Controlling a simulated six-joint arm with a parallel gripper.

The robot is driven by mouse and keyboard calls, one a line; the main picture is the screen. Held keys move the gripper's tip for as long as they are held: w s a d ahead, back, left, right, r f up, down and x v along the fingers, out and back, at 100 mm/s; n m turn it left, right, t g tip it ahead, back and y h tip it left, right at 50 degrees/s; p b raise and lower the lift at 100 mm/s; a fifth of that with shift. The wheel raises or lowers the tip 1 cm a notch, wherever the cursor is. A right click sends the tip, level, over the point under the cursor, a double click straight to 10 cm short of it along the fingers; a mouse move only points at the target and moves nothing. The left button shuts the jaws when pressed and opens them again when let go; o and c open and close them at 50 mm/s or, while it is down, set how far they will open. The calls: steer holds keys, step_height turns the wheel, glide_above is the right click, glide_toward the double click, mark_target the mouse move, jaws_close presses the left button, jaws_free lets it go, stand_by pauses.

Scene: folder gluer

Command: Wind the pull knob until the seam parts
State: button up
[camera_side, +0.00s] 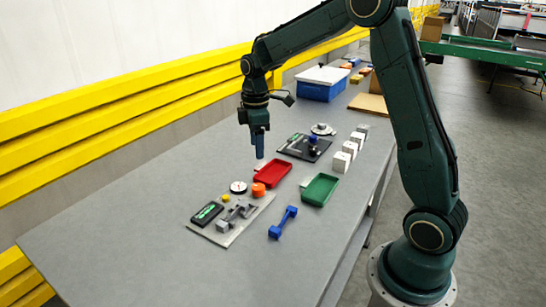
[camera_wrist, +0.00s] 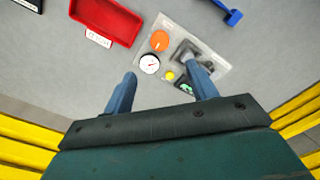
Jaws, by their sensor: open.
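An orange round knob (camera_side: 258,189), which looks like the pull knob, sits at the far end of a light grey fixture plate (camera_side: 222,238). It also shows in the wrist view (camera_wrist: 159,41). Beside it are a white dial gauge (camera_side: 238,187), a yellow button (camera_side: 226,198), grey clamps (camera_side: 237,213) and a black display (camera_side: 207,213) with green characters. The seam is too small to make out. My gripper (camera_side: 260,156) points down above the table, apart from the knob. In the wrist view my gripper (camera_wrist: 161,73) has its fingers apart with nothing held between them.
A red tray (camera_side: 254,181) lies just beyond the fixture, with a green tray (camera_side: 319,203) to its right. A blue bar-shaped part (camera_side: 283,222) lies right of the fixture. Farther back are a black plate with a blue knob (camera_side: 314,141) and white blocks (camera_side: 350,149). The table's near end is clear.

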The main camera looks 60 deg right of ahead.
mark_target(258, 186)
steer(key=shift+f, duration=0.25)
step_height(258, 186, down, 14)
steer(key=shift+r, duration=0.25)
stand_by(0.6)
steer(key=c, duration=1)
